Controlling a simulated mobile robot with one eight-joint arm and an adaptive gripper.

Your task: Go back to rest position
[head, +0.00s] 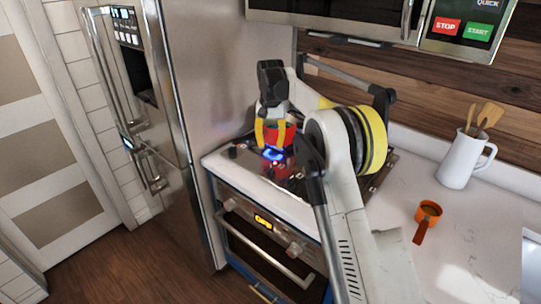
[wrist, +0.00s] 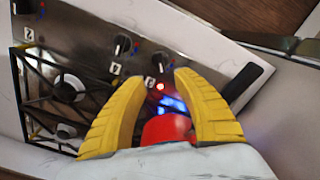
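My gripper (head: 270,146) hangs low over the stove (head: 223,161) at the middle of the head view. Its two yellow fingers are spread apart, and they also show in the wrist view (wrist: 157,82). In the wrist view the red object (wrist: 166,128) shows between the fingers, partly hidden by the pale gripper body. Whether the fingers touch it is unclear. My arm hides the right part of the stove.
An orange cup with a handle (head: 429,211) and a white jug with wooden utensils (head: 459,160) stand on the counter to the right. A microwave (head: 400,22) hangs above. The fridge (head: 150,85) is at left. Stove knobs (wrist: 124,45) are close to the fingers. The floor at left is clear.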

